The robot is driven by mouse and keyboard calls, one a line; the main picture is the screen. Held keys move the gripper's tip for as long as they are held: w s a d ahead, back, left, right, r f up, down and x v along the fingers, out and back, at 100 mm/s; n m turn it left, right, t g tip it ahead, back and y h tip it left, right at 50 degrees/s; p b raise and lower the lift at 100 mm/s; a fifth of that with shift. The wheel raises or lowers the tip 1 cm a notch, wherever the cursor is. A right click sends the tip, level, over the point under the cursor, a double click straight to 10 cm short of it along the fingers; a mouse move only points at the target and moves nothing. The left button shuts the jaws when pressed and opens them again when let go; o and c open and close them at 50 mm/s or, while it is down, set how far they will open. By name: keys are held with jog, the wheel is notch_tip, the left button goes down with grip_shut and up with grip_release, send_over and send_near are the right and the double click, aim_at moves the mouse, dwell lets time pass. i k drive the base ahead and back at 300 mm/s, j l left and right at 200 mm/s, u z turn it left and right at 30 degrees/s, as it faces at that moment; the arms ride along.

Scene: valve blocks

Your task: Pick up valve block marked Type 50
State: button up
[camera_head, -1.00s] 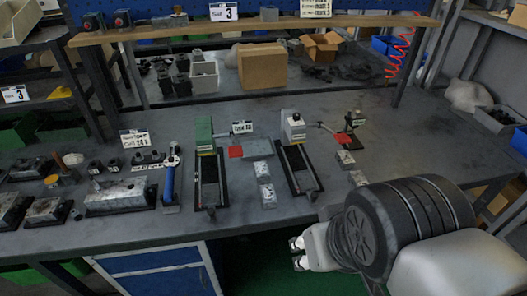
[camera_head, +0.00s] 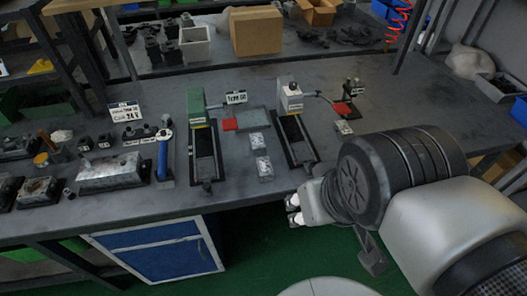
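Small silver valve blocks lie on the grey workbench (camera_head: 110,215). One block (camera_head: 257,141) and a second block (camera_head: 264,168) lie in a column between two black-railed fixtures. A third block (camera_head: 344,128) lies right of the right fixture. Their own markings are too small to read. A sign on the left (camera_head: 125,112) appears to name a valve type and a 24 V coil. A small type sign (camera_head: 236,97) stands behind the first two blocks; its number is unclear. My gripper (camera_head: 293,210) is empty, its pale fingertips apart, in front of the bench edge, below and right of the blocks.
The green-ended fixture (camera_head: 197,110) and white-ended fixture (camera_head: 291,97) flank the blocks. A blue-handled tool (camera_head: 163,155) and metal housing (camera_head: 113,172) are at left. A blue cabinet (camera_head: 158,250) stands below the bench.

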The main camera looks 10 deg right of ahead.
aim_at(258, 147)
jog(key=i+j+z, duration=0.25)
jog(key=z, duration=0.15)
jog(key=i+j+z, duration=0.35)
jog(key=j+z, duration=0.4)
